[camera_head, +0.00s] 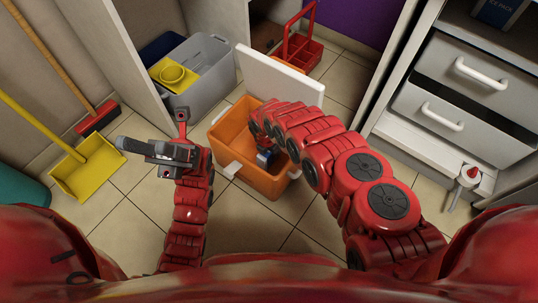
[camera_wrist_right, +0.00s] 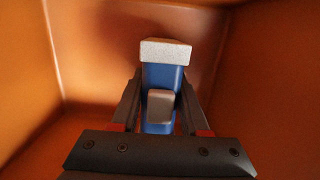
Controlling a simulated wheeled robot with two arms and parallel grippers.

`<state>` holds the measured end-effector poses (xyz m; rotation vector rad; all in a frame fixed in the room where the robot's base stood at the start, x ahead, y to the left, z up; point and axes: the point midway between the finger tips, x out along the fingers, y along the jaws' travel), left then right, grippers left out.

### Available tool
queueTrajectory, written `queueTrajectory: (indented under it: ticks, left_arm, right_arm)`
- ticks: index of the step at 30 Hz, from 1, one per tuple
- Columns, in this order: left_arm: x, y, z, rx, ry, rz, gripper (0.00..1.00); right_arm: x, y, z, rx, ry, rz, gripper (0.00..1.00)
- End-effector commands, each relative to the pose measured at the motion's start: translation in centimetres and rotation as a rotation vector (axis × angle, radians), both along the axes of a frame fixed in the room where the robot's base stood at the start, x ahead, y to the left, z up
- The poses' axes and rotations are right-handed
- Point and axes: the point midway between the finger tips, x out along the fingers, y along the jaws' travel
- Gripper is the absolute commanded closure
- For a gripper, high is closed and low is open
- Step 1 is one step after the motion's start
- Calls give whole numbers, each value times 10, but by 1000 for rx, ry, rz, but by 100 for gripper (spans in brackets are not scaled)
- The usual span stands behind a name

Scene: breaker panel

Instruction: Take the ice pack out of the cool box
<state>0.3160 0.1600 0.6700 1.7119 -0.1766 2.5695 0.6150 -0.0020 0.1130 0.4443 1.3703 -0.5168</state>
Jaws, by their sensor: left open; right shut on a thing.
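The orange cool box (camera_head: 228,132) stands on the floor with its white lid (camera_head: 280,78) open and tilted back. My right arm reaches down into it. In the right wrist view, the ice pack (camera_wrist_right: 163,76) is blue with a pale block across its top and a grey block on its front. My right gripper (camera_wrist_right: 160,88) is shut on it, one finger at each side, with the orange walls around. In the head view only a little blue of the pack (camera_head: 264,158) shows; my arm hides the rest. My left gripper (camera_head: 158,150) is open and empty, left of the box.
A grey bin (camera_head: 200,88) with yellow items stands behind left, and a red caddy (camera_head: 298,52) behind. A yellow dustpan (camera_head: 88,170) and red broom (camera_head: 97,117) are at left. Tiled floor before the box is clear.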

Motion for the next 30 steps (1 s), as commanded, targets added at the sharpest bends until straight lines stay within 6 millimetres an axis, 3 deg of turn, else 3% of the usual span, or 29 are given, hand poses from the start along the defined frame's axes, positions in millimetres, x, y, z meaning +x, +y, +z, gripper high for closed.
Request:
queueTrajectory:
  ticks: [1, 4, 5, 22, 26, 30]
  left_arm:
    - [0, 0, 0, 0, 0, 0, 50]
    - [0, 0, 0, 0, 0, 0, 50]
    - [0, 0, 0, 0, 1, 0, 50]
    - [4, -2, -4, 16, 29, 10, 50]
    - [14, -7, -15, 53, 99, 29, 50]
    - [29, -15, -39, 125, 228, 63, 50]
  right_arm:
    - [0, 0, 0, 0, 0, 0, 81]
    - [0, 0, 0, 0, 0, 0, 99]
    - [0, 0, 0, 0, 0, 0, 100]
    - [0, 0, 3, 0, 0, 0, 100]
    - [0, 0, 9, 0, 1, 1, 100]
    - [0, 0, 21, 1, 1, 0, 100]
